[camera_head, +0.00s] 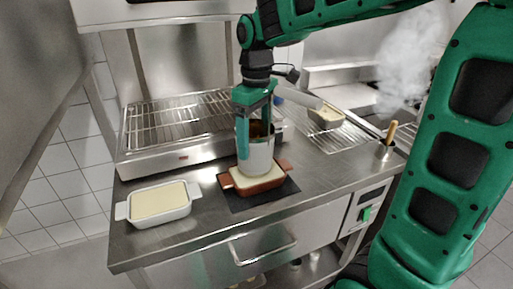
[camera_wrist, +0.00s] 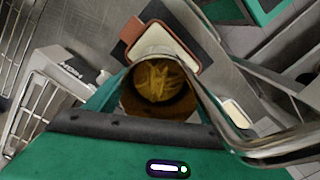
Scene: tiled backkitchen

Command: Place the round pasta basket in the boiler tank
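The round pasta basket (camera_head: 257,158) is a grey metal cylinder, upright, with yellow-brown pasta inside that shows in the wrist view (camera_wrist: 158,82). My gripper (camera_head: 256,135) points down with its green fingers on opposite sides of the basket, and it looks shut on it. The basket is in front of or over a brown-red dish (camera_head: 277,181) with a pale filling; whether it touches the dish I cannot tell. A metal handle runs from the basket to the lower right in the wrist view. White steam (camera_head: 408,62) rises at the back right, where the boiler tank is mostly hidden by my arm.
A white dish with pale filling (camera_head: 158,203) stands at the counter's left front. A wire-rack tray (camera_head: 165,130) is behind it. Another dish (camera_head: 325,118) sits on a rack at the right, near a pot with a wooden-handled tool (camera_head: 391,133). The front right counter is clear.

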